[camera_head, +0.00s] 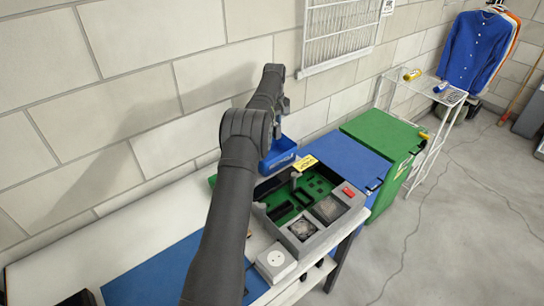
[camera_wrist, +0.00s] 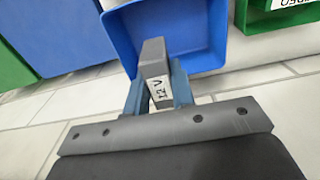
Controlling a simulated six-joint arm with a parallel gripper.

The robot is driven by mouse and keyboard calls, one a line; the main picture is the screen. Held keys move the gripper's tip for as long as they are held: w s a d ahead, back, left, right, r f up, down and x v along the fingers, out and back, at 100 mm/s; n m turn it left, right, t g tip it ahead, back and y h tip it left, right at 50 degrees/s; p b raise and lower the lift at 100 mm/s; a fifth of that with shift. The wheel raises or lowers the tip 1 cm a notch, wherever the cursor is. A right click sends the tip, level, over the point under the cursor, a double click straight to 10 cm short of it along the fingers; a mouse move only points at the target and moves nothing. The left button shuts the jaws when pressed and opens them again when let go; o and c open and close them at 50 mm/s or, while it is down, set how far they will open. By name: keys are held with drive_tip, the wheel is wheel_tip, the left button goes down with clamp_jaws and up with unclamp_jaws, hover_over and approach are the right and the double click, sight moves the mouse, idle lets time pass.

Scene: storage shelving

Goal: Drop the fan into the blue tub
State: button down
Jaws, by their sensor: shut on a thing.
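The blue tub (camera_head: 283,160) stands at the back of the bench by the wall, partly behind my arm. In the wrist view the blue tub (camera_wrist: 205,30) is open toward me, its inside looking empty where it shows. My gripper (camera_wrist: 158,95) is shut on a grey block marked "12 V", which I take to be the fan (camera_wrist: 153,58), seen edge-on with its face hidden. The fan overlaps the tub's near rim in that view; I cannot tell its height above it. In the head view my arm hides the gripper and fan.
A grey tray (camera_head: 335,235) with a green board and square parts stands in front of the tub. A yellow label (camera_head: 307,161) is beside the tub. A green bin (camera_wrist: 283,18) shows next to it. Blue (camera_head: 345,163) and green (camera_head: 385,140) boxes stand right of the bench.

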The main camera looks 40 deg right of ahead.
sight(275, 137)
drive_tip(key=shift+s+d+f, duration=0.1)
drive_tip(key=shift+f, duration=2.85)
drive_tip(key=c, duration=1.1)
unclamp_jaws()
drive_tip(key=shift+c, duration=0.2)
wheel_tip(275, 137, up, 17)
drive_tip(key=shift+r, duration=0.2)
drive_tip(key=shift+f, duration=0.1)
